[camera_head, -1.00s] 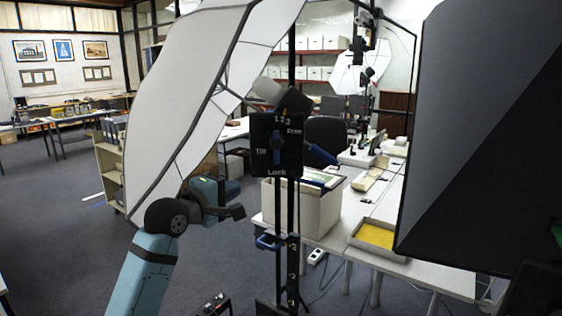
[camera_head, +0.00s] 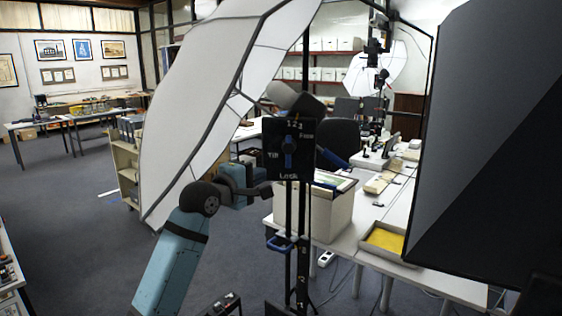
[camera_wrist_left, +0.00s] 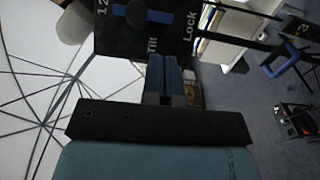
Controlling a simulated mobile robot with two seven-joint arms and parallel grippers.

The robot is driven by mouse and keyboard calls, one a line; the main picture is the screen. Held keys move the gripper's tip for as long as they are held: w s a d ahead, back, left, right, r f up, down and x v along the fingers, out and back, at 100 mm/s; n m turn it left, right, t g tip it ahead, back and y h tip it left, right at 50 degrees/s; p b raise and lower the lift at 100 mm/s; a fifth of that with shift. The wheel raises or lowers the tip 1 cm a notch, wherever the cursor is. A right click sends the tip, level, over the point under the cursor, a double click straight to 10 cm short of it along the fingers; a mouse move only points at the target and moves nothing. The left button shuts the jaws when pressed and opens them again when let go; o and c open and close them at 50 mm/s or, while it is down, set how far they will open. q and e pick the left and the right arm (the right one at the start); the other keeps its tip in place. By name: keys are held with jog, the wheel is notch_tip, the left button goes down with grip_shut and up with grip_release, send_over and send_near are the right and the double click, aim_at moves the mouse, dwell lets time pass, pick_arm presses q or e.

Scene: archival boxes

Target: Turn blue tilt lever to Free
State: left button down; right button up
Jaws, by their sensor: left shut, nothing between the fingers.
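The black panel (camera_head: 272,170) on the stand reads 1 2 3, Free, Tilt and Lock. Its blue tilt lever (camera_head: 289,150) stands upright at the centre. My left gripper (camera_head: 264,190) is at the panel's lower left edge, below and left of the lever. In the wrist view its fingers (camera_wrist_left: 163,66) are shut and empty, just short of the panel near Tilt and apart from the lever. My right gripper is not in view.
A large white umbrella (camera_head: 205,95) stands behind my left arm. A black softbox (camera_head: 485,130) fills the right. A dark blue handle (camera_head: 331,158) juts right of the panel. A blue clamp handle (camera_head: 283,244) sits lower on the stand, before a box-laden table (camera_head: 345,243).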

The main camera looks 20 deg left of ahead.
aim_at(287, 161)
pick_arm(q)
jog(key=p+x, duration=0.2)
jog(key=x, duration=0.6)
jog(key=shift+w+d+p, duration=0.15)
jog(key=shift+w+p, duration=0.15)
jog(key=shift+w, duration=0.1)
jog(key=shift+w+d+f, duration=0.1)
jog(key=shift+w, duration=0.2)
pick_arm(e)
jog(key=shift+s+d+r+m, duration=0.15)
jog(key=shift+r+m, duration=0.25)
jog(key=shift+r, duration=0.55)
pick_arm(q)
jog(key=shift+f, duration=0.1)
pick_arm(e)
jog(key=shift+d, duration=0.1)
